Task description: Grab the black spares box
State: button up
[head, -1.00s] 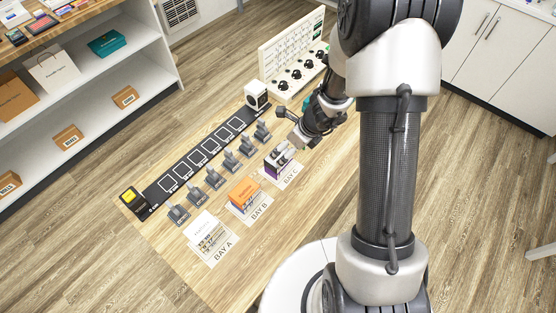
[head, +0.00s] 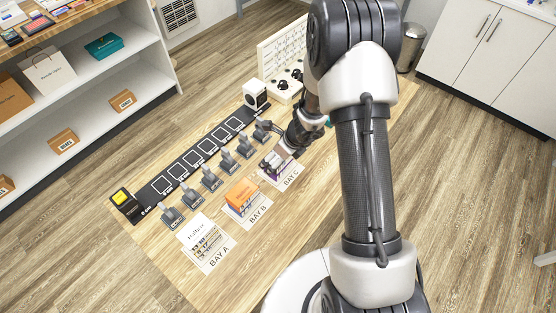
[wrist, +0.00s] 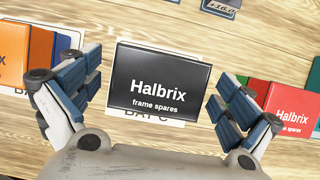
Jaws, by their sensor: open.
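The black spares box (wrist: 160,78) lies in the middle of the wrist view, with "Halbrix frame spares" in white on its face. It rests on a white card marked BAY C (wrist: 150,119), which shows below its near edge. My gripper (wrist: 158,98) is open, with one blue-padded finger on each side of the box and gaps between box and fingers.
In the wrist view an orange box (wrist: 40,45) lies left and a red Halbrix box (wrist: 290,108) right, near the fingers. In the head view, several grey stands (head: 210,178) line a black strip beside the bays. Shelves (head: 100,75) stand left.

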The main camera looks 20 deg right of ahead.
jog(key=shift+c, duration=0.5)
jog(key=c, duration=1.1)
jog(key=shift+r, duration=0.1)
